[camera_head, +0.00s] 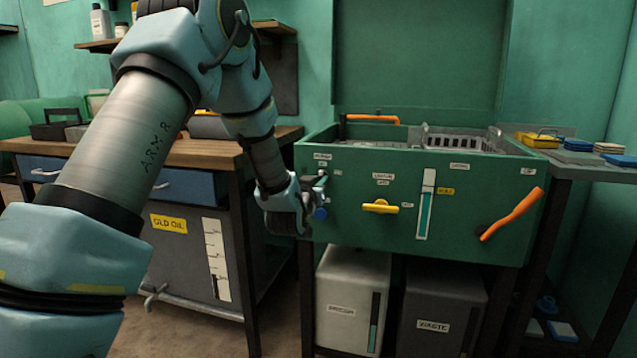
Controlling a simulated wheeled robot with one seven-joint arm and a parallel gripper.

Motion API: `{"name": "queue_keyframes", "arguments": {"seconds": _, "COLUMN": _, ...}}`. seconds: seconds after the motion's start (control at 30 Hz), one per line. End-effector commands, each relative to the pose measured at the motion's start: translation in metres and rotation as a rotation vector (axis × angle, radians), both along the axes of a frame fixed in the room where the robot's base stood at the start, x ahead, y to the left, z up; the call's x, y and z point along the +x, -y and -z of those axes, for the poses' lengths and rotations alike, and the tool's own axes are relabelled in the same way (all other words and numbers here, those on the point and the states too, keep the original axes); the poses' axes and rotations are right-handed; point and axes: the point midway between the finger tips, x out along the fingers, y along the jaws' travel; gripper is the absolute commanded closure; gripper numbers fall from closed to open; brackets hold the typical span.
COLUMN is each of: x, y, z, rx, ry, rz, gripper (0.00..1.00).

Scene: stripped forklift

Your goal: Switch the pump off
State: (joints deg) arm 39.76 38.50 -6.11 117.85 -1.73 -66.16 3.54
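A green parts-washer cabinet (350,230) stands in the middle with its lid raised. My gripper (316,195) is at the left end of its front panel, just below a small white label (322,156) too small to read surely. The pump switch cannot be made out; my gripper may be covering it. A blue round knob (320,213) shows right beside the gripper's lower side. Whether the fingers touch anything, and whether they are open or shut, cannot be told.
The panel also carries a yellow handle (380,207), a level gauge (426,205) and an orange lever (512,214). Two bins stand below, light (352,290) and dark (440,310). A wooden workbench (110,148) is at left, a side table with trays (590,160) at right.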

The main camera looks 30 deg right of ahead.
Motion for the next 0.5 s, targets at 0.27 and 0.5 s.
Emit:
{"name": "queue_keyframes", "arguments": {"seconds": 0.27, "x": 0.0002, "y": 0.0002, "z": -0.0006, "rx": -0.001, "ry": 0.002, "rz": 0.000, "gripper": 0.57}}
{"name": "queue_keyframes", "arguments": {"seconds": 0.5, "x": -0.0028, "y": -0.0027, "z": -0.0006, "rx": 0.000, "ry": 0.003, "rz": 0.000, "gripper": 0.57}}
